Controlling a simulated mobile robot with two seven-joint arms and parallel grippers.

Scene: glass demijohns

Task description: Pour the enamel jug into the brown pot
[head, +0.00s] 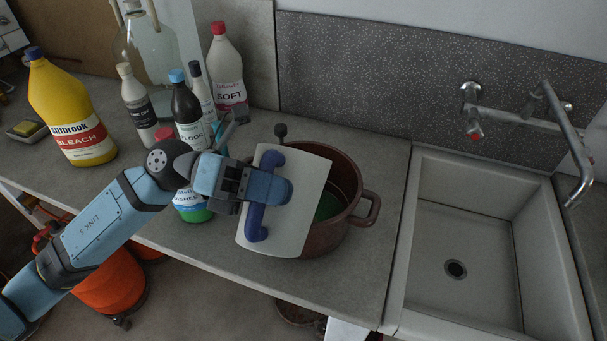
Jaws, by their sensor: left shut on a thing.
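The enamel jug (298,200) is white with a blue handle that faces me. My left gripper (268,188) is shut on this handle. The jug is in front of the left part of the brown pot (338,232) and hides much of it; it looks tilted. I cannot see into its mouth or tell whether it touches the pot. The pot stands on the grey counter beside the sink, with a side handle on the right. Something green shows inside it. My right gripper is not in view.
A yellow bleach bottle (68,115), a dark floor bottle (187,108), a white bottle with a red cap (227,75) and a glass demijohn (150,45) stand at the left and back. The sink (480,235) and tap (556,125) are at the right.

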